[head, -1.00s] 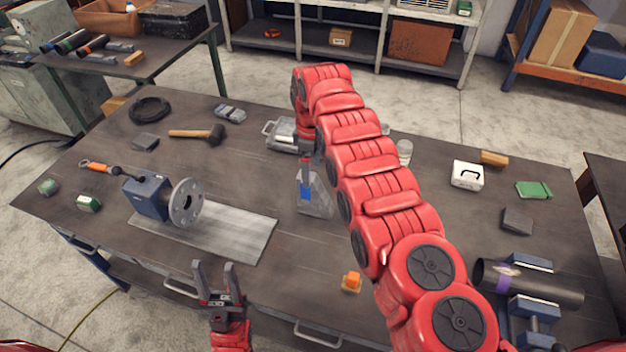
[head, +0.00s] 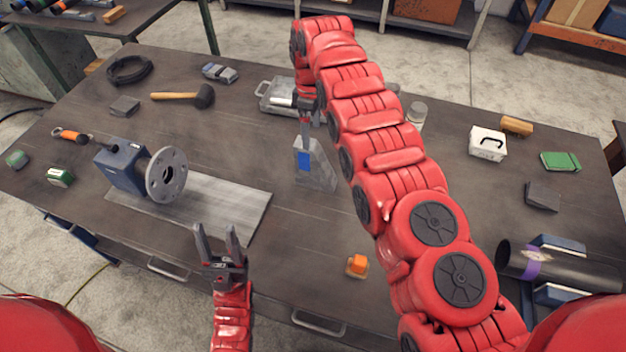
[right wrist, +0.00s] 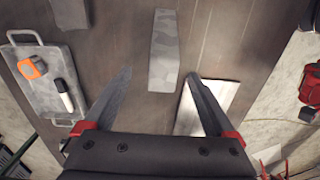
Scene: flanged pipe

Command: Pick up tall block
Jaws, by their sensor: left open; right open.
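A mottled grey block (head: 318,174), which I take as the tall block, stands near the middle of the table in the head view, with a blue patch at its left side. In the right wrist view the long grey block (right wrist: 163,50) lies ahead of the fingertips, between their lines and apart from them. My right gripper (head: 304,134) points down just above the block in the head view; in the right wrist view its jaws (right wrist: 160,88) are open and empty. My left gripper (head: 217,236) is open and empty by the front edge, pointing away from me.
A metal plate (head: 225,205) and a blue holder with a flanged pipe (head: 165,175) are left of the block. A tray (head: 270,97) is behind it. A small orange piece (head: 358,265) lies in front. A black pipe (head: 560,270) rests at right.

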